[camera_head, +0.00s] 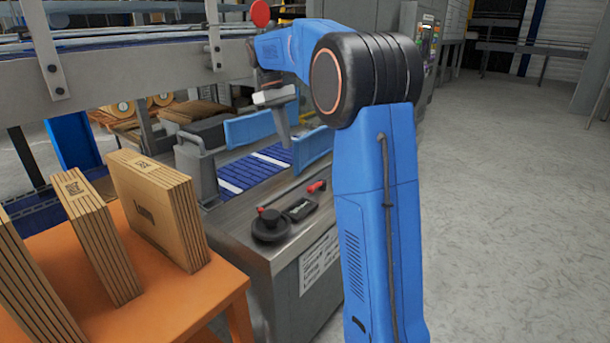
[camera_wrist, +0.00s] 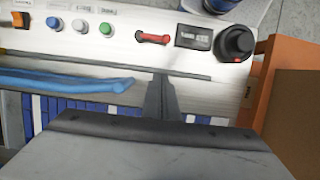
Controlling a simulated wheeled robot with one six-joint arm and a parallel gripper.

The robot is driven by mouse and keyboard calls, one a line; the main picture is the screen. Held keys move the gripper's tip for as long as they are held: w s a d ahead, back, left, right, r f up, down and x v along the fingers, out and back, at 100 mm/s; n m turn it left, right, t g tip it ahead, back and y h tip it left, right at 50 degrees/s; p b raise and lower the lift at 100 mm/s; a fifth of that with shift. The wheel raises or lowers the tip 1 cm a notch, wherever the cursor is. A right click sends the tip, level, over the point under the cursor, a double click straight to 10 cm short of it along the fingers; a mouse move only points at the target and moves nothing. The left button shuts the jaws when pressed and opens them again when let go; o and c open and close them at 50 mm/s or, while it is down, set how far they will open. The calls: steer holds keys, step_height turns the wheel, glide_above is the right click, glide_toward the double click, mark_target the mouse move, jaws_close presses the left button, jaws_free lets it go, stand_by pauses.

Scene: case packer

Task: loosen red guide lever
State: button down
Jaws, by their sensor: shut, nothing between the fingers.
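The red guide lever (camera_head: 317,186) is on the grey machine's top panel, beside a small black display (camera_head: 300,208). In the wrist view the red lever (camera_wrist: 153,38) lies roughly level on the pale panel, left of the display (camera_wrist: 193,36). My gripper (camera_head: 284,144) hangs over the blue conveyor, back and to the left of the lever in the head view. In the wrist view my gripper (camera_wrist: 157,76) has its fingers together and empty, with the tips appearing just below the lever and apart from it.
A black round knob (camera_head: 270,226) stands near the panel's corner. Green (camera_wrist: 105,29), white (camera_wrist: 78,27) and blue (camera_wrist: 53,22) buttons line the panel. Blue guide rails (camera_head: 250,128) flank the conveyor. An orange table (camera_head: 155,305) with cartons stands left. Open floor lies right.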

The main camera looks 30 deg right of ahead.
steer(key=x, duration=0.9)
steer(key=shift+s+f, duration=0.1)
steer(key=s, duration=0.1)
steer(key=s+d+f, duration=0.1)
steer(key=shift+s+f, duration=0.1)
steer(key=shift+s, duration=0.25)
steer(key=shift+s+d+f, duration=0.15)
steer(key=shift+s+f, duration=0.05)
steer(key=shift+s, duration=0.35)
